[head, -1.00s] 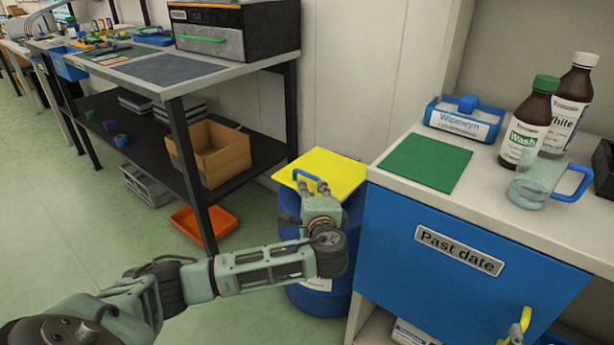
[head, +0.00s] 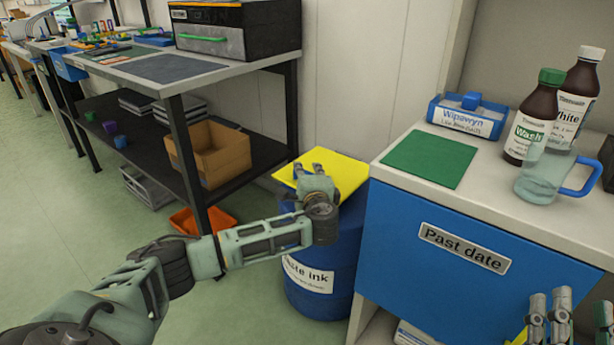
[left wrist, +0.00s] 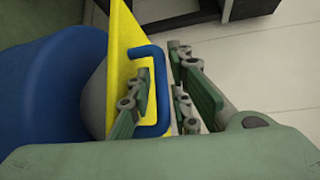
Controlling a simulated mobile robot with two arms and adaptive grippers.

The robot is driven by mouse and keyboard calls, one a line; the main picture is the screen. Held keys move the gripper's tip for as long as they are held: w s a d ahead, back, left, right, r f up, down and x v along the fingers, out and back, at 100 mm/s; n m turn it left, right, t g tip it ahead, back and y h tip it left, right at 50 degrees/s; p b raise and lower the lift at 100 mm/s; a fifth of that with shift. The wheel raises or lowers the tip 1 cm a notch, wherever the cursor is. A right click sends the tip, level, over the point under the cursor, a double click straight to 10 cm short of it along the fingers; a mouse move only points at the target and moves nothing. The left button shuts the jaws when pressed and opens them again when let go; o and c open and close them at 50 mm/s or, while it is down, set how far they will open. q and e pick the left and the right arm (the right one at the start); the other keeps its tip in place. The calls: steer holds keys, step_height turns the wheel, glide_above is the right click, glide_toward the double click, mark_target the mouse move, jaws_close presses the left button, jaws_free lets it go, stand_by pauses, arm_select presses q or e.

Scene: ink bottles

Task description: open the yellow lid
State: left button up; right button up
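The yellow lid (head: 338,168) lies on a blue drum (head: 322,275) labelled as ink, between the workbench and the blue cabinet. In the left wrist view the lid (left wrist: 122,45) is seen nearly edge-on, with its blue handle (left wrist: 163,85) standing out from it. My left gripper (head: 311,166) is over the lid; in the left wrist view its open fingers (left wrist: 160,98) straddle the handle bar, one finger inside the loop and two outside. In the head view the handle is hidden behind the gripper. My right gripper (head: 575,308) is open and empty at the bottom right.
The blue cabinet (head: 430,235) marked "Past date" stands close right of the drum. Its counter carries a green mat (head: 430,160), bottles (head: 530,120) and a clear jug (head: 545,175). The workbench (head: 225,68) with a cardboard box (head: 210,155) is at left.

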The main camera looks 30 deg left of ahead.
arm_select(q)
steer(key=shift+c, duration=0.4)
jaws_close()
